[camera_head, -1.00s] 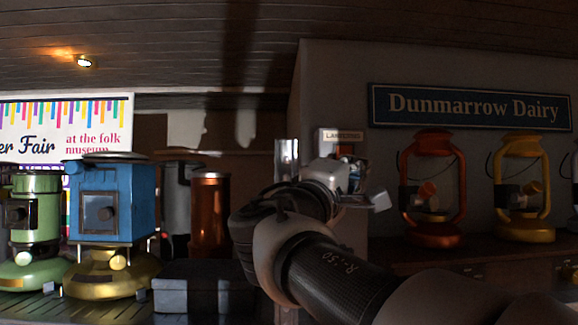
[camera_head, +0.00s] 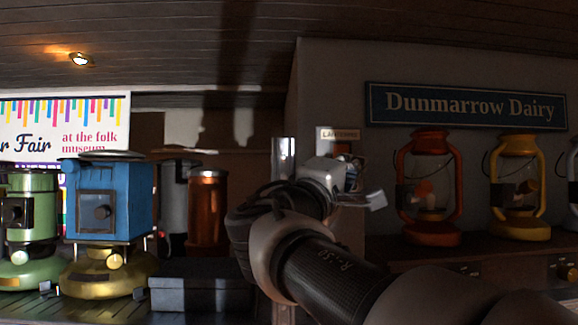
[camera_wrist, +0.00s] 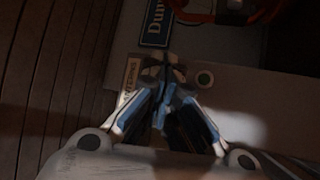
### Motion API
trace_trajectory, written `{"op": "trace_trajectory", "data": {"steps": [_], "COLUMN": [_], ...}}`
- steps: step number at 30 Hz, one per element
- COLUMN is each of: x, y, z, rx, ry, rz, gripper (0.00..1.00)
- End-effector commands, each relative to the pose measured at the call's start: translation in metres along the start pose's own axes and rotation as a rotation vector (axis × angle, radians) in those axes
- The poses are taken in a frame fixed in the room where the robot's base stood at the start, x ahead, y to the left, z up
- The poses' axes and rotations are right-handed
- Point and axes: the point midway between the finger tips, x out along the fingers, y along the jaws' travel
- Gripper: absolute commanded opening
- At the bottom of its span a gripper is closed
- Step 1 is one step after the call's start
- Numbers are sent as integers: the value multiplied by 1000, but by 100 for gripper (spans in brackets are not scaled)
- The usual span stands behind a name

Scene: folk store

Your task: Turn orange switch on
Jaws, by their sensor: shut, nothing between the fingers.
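My gripper (camera_wrist: 163,108) is shut and empty in the wrist view, its blue-edged fingers meeting in front of the wall. In the head view my gripper (camera_head: 347,178) is beside the wall corner, just below a small label reading LANTERNS (camera_head: 338,134). A small orange-red patch (camera_head: 343,148) shows under that label, partly hidden by the gripper; I cannot tell whether it is the orange switch or its setting. Contact is unclear.
An orange lantern (camera_head: 431,238) and a yellow lantern (camera_head: 520,232) stand on the right shelf under the Dunmarrow Dairy sign (camera_head: 467,106). A blue stove (camera_head: 134,205), a green stove (camera_head: 38,232) and a copper cylinder (camera_head: 208,215) stand at left. A dark box (camera_head: 200,292) sits near my arm.

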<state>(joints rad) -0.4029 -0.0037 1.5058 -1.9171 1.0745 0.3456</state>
Motion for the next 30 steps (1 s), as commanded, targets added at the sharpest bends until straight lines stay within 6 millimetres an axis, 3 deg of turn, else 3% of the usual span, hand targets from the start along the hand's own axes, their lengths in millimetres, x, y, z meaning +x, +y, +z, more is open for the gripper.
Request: {"op": "trace_trajectory", "data": {"steps": [30], "x": [6], "y": [-4], "z": [-4], "rx": [0], "ry": [0], "rz": [0], "gripper": [0]}}
